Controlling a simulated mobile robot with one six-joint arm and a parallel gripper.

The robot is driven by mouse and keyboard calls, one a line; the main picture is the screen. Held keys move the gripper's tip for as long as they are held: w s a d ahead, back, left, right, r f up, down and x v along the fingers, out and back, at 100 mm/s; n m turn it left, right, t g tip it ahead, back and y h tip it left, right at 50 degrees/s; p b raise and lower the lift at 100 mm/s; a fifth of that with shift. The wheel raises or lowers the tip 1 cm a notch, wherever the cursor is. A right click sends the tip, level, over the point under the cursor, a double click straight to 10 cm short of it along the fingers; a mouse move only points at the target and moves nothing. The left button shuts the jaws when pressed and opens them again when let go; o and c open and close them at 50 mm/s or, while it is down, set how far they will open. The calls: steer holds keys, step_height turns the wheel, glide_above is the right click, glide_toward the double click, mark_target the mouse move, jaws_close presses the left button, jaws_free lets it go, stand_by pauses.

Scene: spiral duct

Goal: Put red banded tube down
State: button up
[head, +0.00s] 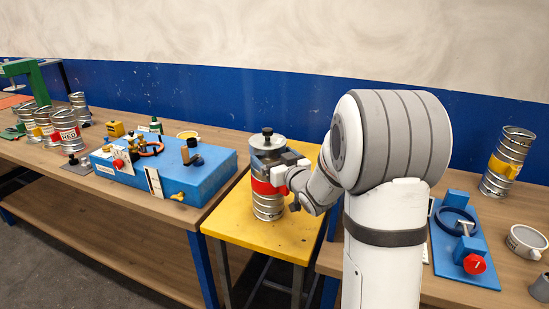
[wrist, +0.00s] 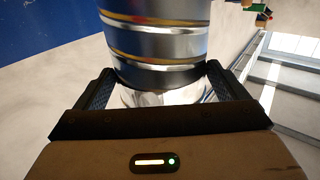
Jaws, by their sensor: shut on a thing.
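The red banded tube (head: 268,207) is a ribbed metal duct with a red band, upright over the yellow table (head: 290,243). A grey disc with a black knob (head: 267,138) shows at its top. My gripper (head: 280,176) is shut on the tube from the right, at about the height of the band. In the wrist view the shiny ribbed tube (wrist: 160,45) is between the two dark fingers. I cannot tell whether its lower rim touches the table top. The gripper and wrist hide part of its right side.
A blue fixture box (head: 185,178) with knobs stands on the left wooden bench, with several banded tubes (head: 66,130) farther left. On the right bench are a yellow-banded tube (head: 508,155), a blue clamp fixture (head: 463,262) and a grey cup (head: 526,241). The yellow table's front is clear.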

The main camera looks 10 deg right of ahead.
steer(key=o, duration=1.4)
steer(key=shift+f, duration=0.1)
steer(key=shift+c, duration=0.2)
steer(key=s+d+f+m+g+h+b, duration=0.1)
steer(key=s+d+f+m+g+h, duration=0.15)
steer(key=s, duration=0.65)
steer(key=s+d+f+m+g+h+b, duration=0.15)
steer(key=s+g+h, duration=0.25)
steer(key=s, duration=0.5)
steer(key=s+a+f+g, duration=0.1)
steer(key=s+a+g, duration=0.1)
steer(key=s, duration=0.4)
steer(key=s+a+f+g+y, duration=0.1)
steer(key=s+a+g, duration=0.2)
steer(key=s, duration=0.2)
steer(key=s+a+f+n+g+y, duration=0.1)
steer(key=s+a+g, duration=0.1)
steer(key=s, duration=0.4)
steer(key=shift+s+a+g, duration=0.2)
steer(key=shift+s+g, duration=0.15)
steer(key=shift+g, duration=0.2)
